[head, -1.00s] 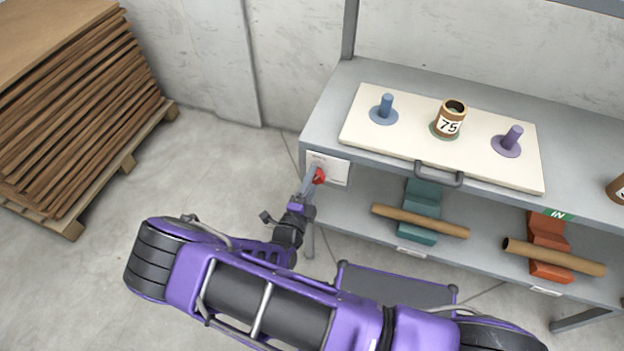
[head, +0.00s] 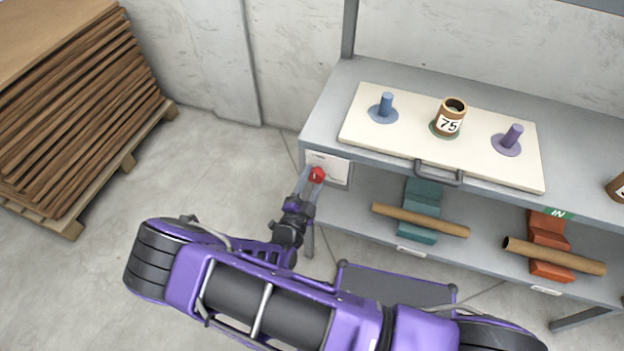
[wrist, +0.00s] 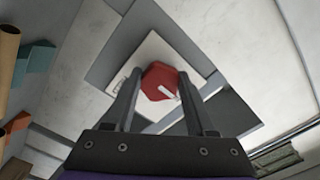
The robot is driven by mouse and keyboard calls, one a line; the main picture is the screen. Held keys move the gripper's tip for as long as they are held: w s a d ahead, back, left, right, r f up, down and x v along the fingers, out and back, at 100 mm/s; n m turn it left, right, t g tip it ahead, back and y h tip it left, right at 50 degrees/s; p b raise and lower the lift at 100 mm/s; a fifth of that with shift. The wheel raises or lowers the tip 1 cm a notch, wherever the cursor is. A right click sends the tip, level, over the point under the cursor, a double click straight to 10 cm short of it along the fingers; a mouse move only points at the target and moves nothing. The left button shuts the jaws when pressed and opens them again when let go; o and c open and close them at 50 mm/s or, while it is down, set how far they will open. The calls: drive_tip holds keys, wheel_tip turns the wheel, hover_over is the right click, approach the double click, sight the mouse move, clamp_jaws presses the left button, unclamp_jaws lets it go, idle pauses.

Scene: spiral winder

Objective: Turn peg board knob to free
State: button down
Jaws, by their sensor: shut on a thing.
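The red knob (head: 317,174) sits on a white plate (head: 338,171) at the left end of the shelf's front edge. In the wrist view the knob (wrist: 160,82) shows between the two fingers, with a white pointer line on its face. My gripper (head: 311,178) reaches it from the front left and is shut on it; it also shows in the wrist view (wrist: 158,92). The peg board (head: 390,150) is a cream panel with a grey handle on the shelf top. It bears a blue peg (head: 385,107), a purple peg (head: 509,140) and a brown "75" tube (head: 449,119) on a green base.
Teal (head: 422,209) and orange (head: 549,246) holders with brown tubes lie on the lower shelf. A brown tube stands at the right edge. A pallet of brown sheets (head: 75,110) stands at the left. Floor between pallet and shelf is clear.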

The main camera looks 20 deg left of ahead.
drive_tip(key=shift+c, duration=1.1)
unclamp_jaws()
drive_tip(key=s+a, duration=0.1)
drive_tip(key=s, duration=1.6)
drive_tip(key=shift+s+a, duration=0.15)
drive_tip(key=shift+s, duration=0.1)
drive_tip(key=shift+w, duration=0.1)
